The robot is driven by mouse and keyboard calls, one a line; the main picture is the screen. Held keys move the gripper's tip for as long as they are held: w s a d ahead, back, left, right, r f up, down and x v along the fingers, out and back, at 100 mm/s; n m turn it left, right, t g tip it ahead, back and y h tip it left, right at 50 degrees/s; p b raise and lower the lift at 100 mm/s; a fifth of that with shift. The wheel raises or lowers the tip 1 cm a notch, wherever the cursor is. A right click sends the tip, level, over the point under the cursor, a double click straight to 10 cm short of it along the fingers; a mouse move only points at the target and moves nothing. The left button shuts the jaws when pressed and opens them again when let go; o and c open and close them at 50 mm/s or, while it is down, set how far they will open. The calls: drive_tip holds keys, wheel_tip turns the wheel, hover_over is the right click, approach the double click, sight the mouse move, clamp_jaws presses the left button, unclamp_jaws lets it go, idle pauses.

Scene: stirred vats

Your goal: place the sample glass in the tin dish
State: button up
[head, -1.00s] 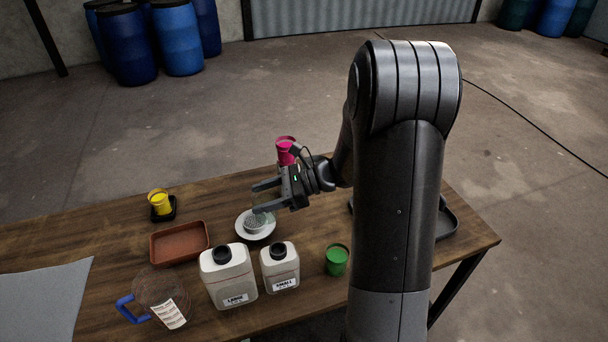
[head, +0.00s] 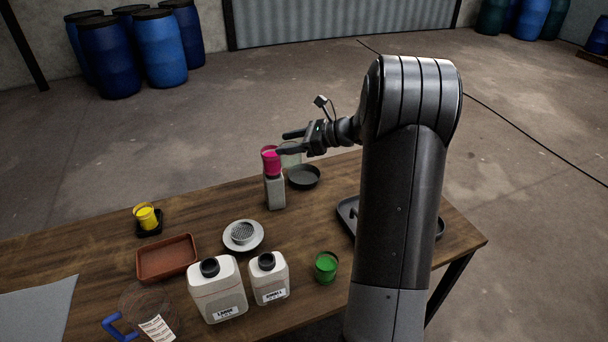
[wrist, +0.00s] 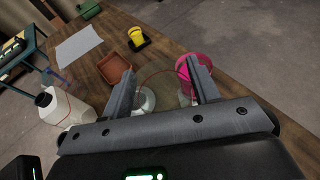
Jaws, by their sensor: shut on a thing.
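The sample glass (head: 291,156) is a clear, see-through cup. My gripper (head: 285,143) is shut on it and holds it above the back part of the table. In the wrist view the glass shows faintly between the fingers (wrist: 165,78), with a thin reddish rim. The tin dish, which I take to be the dark grey round dish (head: 303,177), stands on the table near the back edge. In the head view it appears just below and slightly right of the glass. I cannot make out the dish in the wrist view.
A pink cup (head: 271,163) tops a grey block (head: 274,192), close left of the glass. A white saucer (head: 256,241) bears a strainer (head: 242,233). Two white jugs (head: 217,292), a green cup (head: 326,267), a brown tray (head: 166,258) and a yellow cup (head: 146,217) stand around.

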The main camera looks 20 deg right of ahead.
drive_tip(key=w+d+m+t+h, duration=0.2)
drive_tip(key=w+d, duration=0.2)
drive_tip(key=d, duration=0.5)
drive_tip(key=w+d+m+t+h, duration=0.2)
drive_tip(key=w+d+m, duration=0.1)
drive_tip(key=d, duration=0.7)
hover_over(304, 179)
wheel_tip(304, 179, down, 18)
drive_tip(key=shift+f, duration=1.9)
drive_tip(key=shift+f, duration=0.15)
drive_tip(key=o, duration=1.3)
